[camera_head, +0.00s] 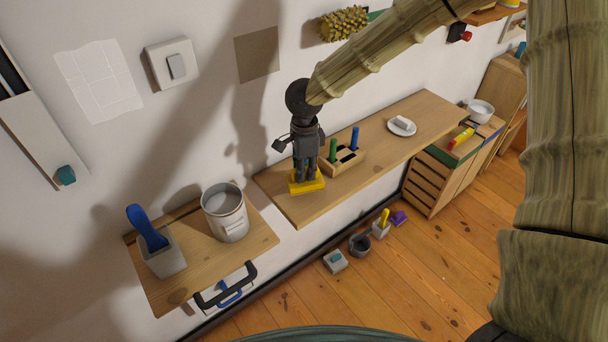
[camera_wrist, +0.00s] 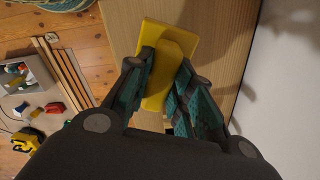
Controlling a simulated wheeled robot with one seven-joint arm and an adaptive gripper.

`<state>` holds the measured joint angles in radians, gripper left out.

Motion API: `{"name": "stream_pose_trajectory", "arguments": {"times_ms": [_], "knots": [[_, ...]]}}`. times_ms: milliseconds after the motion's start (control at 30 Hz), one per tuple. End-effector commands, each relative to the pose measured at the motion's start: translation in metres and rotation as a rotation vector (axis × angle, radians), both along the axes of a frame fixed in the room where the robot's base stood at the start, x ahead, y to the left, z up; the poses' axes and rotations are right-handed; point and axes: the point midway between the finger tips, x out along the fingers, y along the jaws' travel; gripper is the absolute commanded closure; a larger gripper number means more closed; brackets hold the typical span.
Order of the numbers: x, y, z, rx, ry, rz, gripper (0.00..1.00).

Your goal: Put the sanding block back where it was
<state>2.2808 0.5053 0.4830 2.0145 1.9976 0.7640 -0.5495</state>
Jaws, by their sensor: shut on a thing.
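The yellow sanding block (camera_head: 307,186) is at the lower end of my gripper (camera_head: 306,164), at the left part of the long wooden shelf (camera_head: 388,140). In the wrist view the block (camera_wrist: 151,34) has a flat base and a raised grip. My gripper's two fingers (camera_wrist: 163,80) are closed on either side of that grip. The wooden shelf surface (camera_wrist: 222,50) lies below the block. I cannot tell whether the block touches the shelf. The fingers hide part of the block.
A wooden holder (camera_head: 357,157) with green and blue handles stands close right of the block. A white plate (camera_head: 402,127) lies farther right, with clear shelf between. A lower left shelf (camera_head: 173,290) bears a metal can (camera_head: 225,214) and a grey container (camera_head: 163,260).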

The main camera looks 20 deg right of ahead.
Motion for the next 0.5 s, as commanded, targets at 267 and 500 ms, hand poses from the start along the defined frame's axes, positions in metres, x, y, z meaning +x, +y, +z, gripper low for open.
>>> {"name": "stream_pose_trajectory", "arguments": {"times_ms": [267, 500], "knots": [[0.006, 0.000, -0.026, -0.003, 0.002, 0.001, 1.00], [0.006, 0.000, -0.035, 0.000, -0.001, 0.000, 1.00]]}}
